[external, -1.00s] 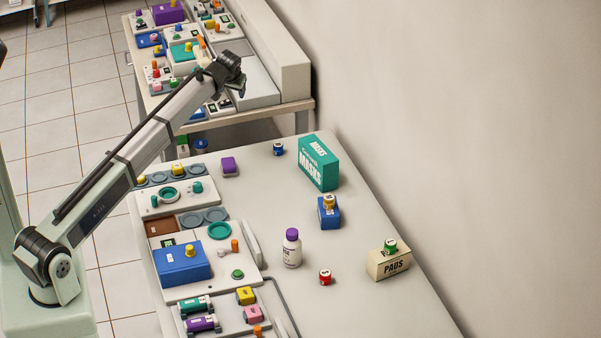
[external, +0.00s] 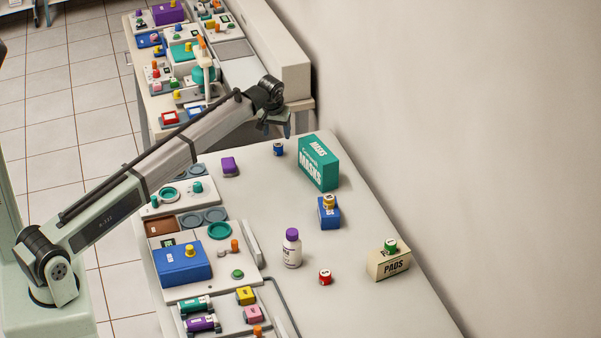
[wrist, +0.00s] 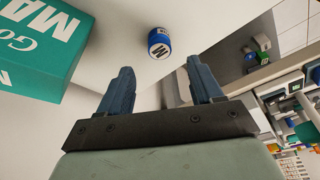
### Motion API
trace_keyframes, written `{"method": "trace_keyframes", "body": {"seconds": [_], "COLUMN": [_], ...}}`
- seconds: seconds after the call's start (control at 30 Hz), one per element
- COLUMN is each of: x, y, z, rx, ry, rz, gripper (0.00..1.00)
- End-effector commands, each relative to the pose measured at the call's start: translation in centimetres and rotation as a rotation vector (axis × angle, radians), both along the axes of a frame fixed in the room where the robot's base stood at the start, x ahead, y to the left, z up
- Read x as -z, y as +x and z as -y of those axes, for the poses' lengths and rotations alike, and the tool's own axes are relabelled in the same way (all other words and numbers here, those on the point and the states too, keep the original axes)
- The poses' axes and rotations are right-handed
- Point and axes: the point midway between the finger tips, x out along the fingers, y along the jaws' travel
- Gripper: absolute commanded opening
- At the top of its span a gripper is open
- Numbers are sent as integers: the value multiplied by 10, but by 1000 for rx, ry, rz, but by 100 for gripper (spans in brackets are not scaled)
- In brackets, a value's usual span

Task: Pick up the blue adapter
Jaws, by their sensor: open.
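The blue adapter is most likely the small blue cylinder (external: 278,149) with a white label, standing on the table near its far end, left of the masks box. It also shows in the wrist view (wrist: 159,43), ahead of my fingertips and roughly between their lines. My gripper (external: 277,129) is above the far end of the table, just beyond the blue cylinder in the external view. In the wrist view its two fingers (wrist: 164,82) are spread apart with nothing between them.
A teal masks box (external: 318,164) stands close by on the right. A purple block (external: 230,167) lies to the left. A blue box (external: 329,213), a white bottle (external: 291,249) and a red-and-white cylinder (external: 325,277) stand nearer. The table around the blue cylinder is clear.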

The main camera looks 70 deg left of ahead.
Motion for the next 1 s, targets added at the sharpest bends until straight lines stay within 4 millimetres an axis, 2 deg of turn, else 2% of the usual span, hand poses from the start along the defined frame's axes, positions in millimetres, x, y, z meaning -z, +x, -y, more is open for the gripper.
{"method": "trace_keyframes", "body": {"seconds": [0.1,0.37,0.7,0.97,1.0], "x": [15,29,68,71,71], "y": [3,4,9,9,9], "z": [-4,-6,-14,-14,-14], "rx": [0,0,0,0,0], "ry": [0,0,1,1,0], "rz": [0,0,1,2,1], "gripper": [65,65,65,65,62]}}
